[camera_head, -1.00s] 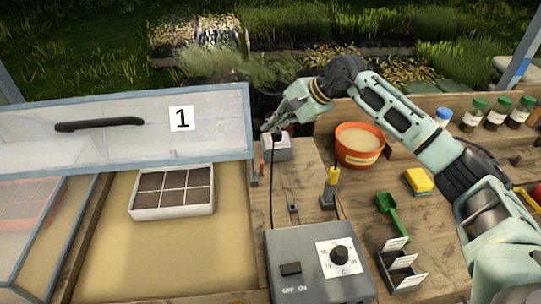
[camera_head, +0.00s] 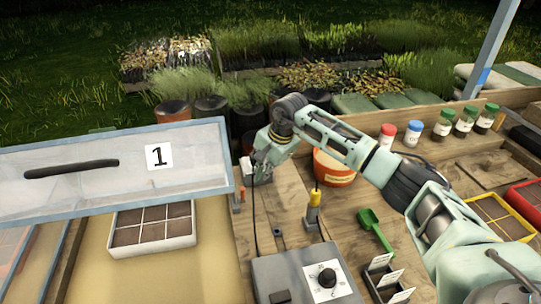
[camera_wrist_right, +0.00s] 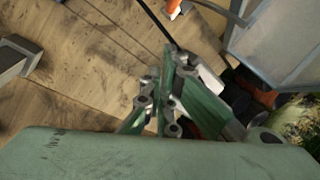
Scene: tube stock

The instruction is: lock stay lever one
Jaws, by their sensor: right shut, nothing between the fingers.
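A glazed lid marked 1 (camera_head: 192,178) stands raised over a bed at the left, with a black handle (camera_head: 72,169). A small orange-tipped lever (camera_head: 241,193) is beside the lid's right edge; I take it as stay lever one. An orange tip also shows at the top of the right wrist view (camera_wrist_right: 175,8). My right gripper (camera_head: 260,174) is shut and empty, behind the lever and beside a small pale box (camera_head: 246,168). In the right wrist view its fingers (camera_wrist_right: 172,85) are together, apart from the orange tip. The left gripper is out of view.
A grey control box (camera_head: 305,278) with a dial is in front, its cable running back. A yellow-topped post (camera_head: 313,207), a green scoop (camera_head: 375,230) and an orange pot (camera_head: 333,170) are to the right. Under the lid is a white seed tray (camera_head: 153,245).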

